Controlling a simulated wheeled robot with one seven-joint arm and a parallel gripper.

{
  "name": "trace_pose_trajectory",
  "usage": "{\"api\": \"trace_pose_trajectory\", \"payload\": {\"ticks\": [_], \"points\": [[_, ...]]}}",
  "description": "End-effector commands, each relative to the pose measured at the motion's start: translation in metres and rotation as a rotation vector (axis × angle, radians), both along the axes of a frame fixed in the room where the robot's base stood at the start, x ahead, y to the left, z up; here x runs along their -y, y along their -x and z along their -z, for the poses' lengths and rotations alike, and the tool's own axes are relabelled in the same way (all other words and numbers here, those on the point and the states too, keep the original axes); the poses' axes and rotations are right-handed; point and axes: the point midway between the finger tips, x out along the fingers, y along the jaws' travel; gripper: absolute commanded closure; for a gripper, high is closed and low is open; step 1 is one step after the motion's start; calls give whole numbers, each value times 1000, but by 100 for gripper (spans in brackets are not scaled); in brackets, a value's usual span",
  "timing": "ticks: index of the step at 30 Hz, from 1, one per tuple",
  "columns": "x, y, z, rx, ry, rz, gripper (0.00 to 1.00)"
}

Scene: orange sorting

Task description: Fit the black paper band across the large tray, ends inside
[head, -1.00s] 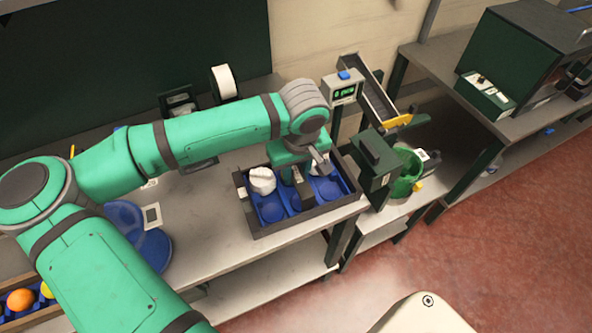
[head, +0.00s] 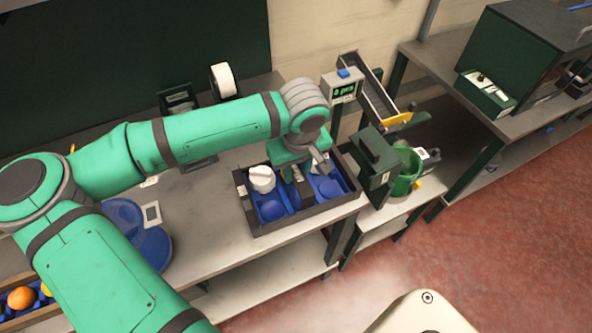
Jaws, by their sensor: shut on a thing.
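The large tray (head: 322,212) is a dark open box with a blue moulded insert, near the front edge of the bench. My gripper (head: 303,180) is lowered into the tray near its middle, partly hidden by my own wrist. It is shut on the black paper band (head: 305,192), a dark narrow strip that runs front to back across the blue insert. I cannot make out whether both ends of the band are inside the walls. A white rounded item (head: 262,179) sits in the tray's back left part. The other blue hollows that show look empty.
A dark green box-shaped device (head: 378,160) stands close to the tray's right, with a green round container (head: 408,168) beyond it.

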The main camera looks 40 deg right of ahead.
Motion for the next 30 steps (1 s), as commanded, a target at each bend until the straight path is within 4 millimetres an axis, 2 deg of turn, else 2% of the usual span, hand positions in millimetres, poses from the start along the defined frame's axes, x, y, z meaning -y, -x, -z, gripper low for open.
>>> {"api": "trace_pose_trajectory", "payload": {"ticks": [30], "points": [[0, 0, 11, -1, 0, -1, 94]]}}
